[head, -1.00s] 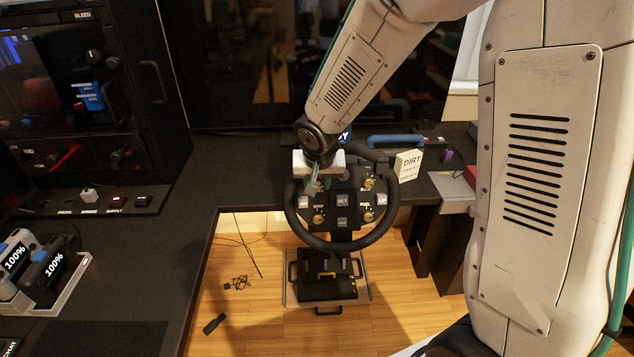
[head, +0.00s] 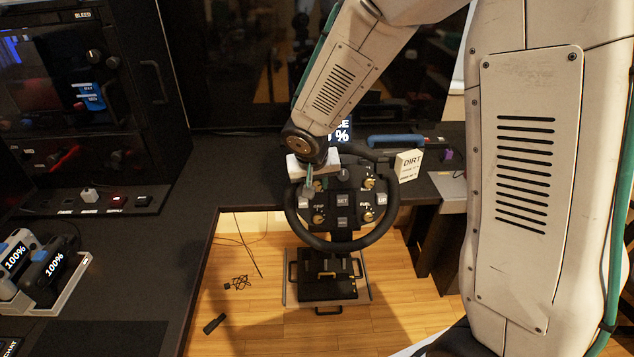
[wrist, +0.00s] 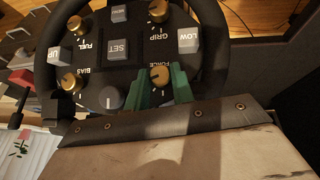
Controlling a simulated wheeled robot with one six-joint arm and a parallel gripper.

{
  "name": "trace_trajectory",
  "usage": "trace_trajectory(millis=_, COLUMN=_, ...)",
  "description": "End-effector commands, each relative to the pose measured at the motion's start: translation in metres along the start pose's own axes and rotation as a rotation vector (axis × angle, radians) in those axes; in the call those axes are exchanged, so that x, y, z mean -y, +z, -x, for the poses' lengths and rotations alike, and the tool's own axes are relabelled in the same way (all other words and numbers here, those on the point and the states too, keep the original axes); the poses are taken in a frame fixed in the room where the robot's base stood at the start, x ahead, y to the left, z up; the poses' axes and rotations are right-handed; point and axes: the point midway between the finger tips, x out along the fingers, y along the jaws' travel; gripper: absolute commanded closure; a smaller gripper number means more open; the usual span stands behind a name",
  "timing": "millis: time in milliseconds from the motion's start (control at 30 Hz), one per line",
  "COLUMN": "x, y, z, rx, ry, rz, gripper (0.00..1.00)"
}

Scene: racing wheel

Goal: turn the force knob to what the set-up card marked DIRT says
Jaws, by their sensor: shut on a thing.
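The black steering wheel (head: 390,218) stands upright at the desk edge, with gold knobs on its hub. In the wrist view the gold force knob (wrist: 158,74), labelled FORCE, sits between the green fingers of my gripper (wrist: 162,82), which is shut on it. In the head view my gripper (head: 309,187) is at the hub's upper left, mostly covering this knob. The white DIRT card (head: 408,164) stands right of the wheel; its smaller lines are too small to read. A display (head: 343,132) behind my arm shows "CE" and "%"; the rest is hidden.
Other hub controls sit close by: the grip knob (wrist: 158,15), the bias knob (wrist: 70,80), the fuel knob (wrist: 76,25) and the LOW button (wrist: 188,40). A blue-handled tool (head: 395,141) lies behind the wheel. The left desk holds a battery tray (head: 70,290).

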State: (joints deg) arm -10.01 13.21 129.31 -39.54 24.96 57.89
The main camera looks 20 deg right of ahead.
Motion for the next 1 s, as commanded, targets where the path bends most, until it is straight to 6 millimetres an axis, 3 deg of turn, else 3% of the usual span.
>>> trace_trajectory(millis=500, x=0.0069, y=-0.0002, z=-0.0005, rx=-0.003, ry=0.275, rz=0.274, gripper=0.99)
trace_trajectory(millis=1000, x=0.0074, y=0.0005, z=-0.0012, rx=-0.002, ry=0.380, rz=0.376, gripper=0.99)
